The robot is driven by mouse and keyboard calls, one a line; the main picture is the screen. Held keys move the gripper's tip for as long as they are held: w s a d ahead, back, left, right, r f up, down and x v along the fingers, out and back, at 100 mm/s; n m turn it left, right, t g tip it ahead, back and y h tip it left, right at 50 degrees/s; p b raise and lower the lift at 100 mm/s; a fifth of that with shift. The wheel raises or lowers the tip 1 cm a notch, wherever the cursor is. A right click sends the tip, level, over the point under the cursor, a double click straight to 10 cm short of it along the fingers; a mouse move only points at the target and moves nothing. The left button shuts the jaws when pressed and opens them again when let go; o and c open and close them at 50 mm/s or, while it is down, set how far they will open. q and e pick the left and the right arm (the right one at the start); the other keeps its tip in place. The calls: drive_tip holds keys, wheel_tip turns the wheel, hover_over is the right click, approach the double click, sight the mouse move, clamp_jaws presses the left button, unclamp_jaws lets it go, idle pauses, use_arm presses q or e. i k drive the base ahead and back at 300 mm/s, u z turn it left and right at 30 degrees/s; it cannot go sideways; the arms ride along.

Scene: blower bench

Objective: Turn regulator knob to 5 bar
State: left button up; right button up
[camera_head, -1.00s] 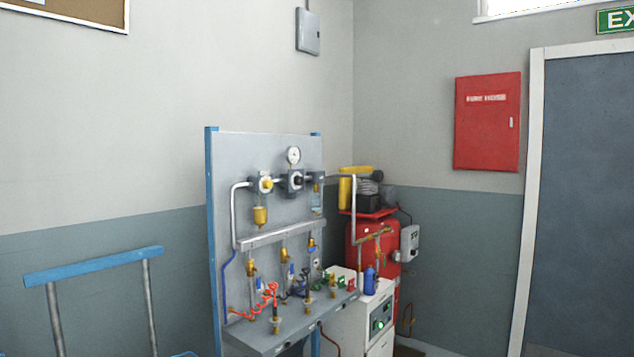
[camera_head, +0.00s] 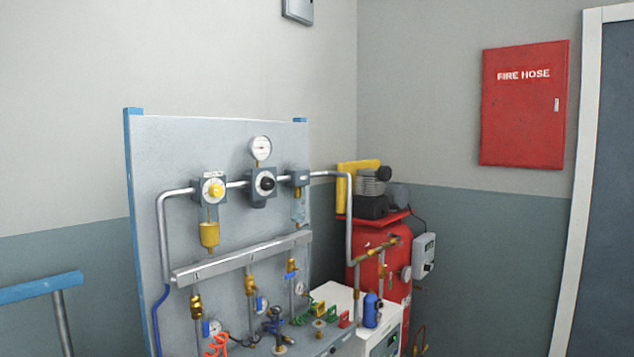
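The regulator (camera_head: 263,184) sits on the grey upright panel (camera_head: 170,140), in the middle of the pipe run, with a black round knob on its front. A white round pressure gauge (camera_head: 261,148) stands on top of it; its reading is too small to tell. To the left is a unit with a yellow knob (camera_head: 216,190) and a brass bowl (camera_head: 210,234) below it. To the right is another unit with a clear bowl (camera_head: 298,212). Neither of my grippers is in view.
A silver manifold (camera_head: 240,258) runs below, with several brass valves and coloured coiled hoses. A red compressor tank (camera_head: 375,268) and a white machine (camera_head: 345,335) stand to the right. A blue-topped rail (camera_head: 40,287) stands at the left. A red fire hose cabinet (camera_head: 523,110) hangs on the wall.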

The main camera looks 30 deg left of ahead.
sight(267, 184)
drive_tip(key=u, duration=0.3)
drive_tip(key=i, duration=1.35)
drive_tip(key=u, duration=1.15)
drive_tip(key=i, duration=0.25)
drive_tip(key=z, duration=0.15)
drive_tip(key=k, duration=0.8)
drive_tip(key=u, duration=0.2)
drive_tip(key=i, duration=0.8)
drive_tip(key=z, duration=0.1)
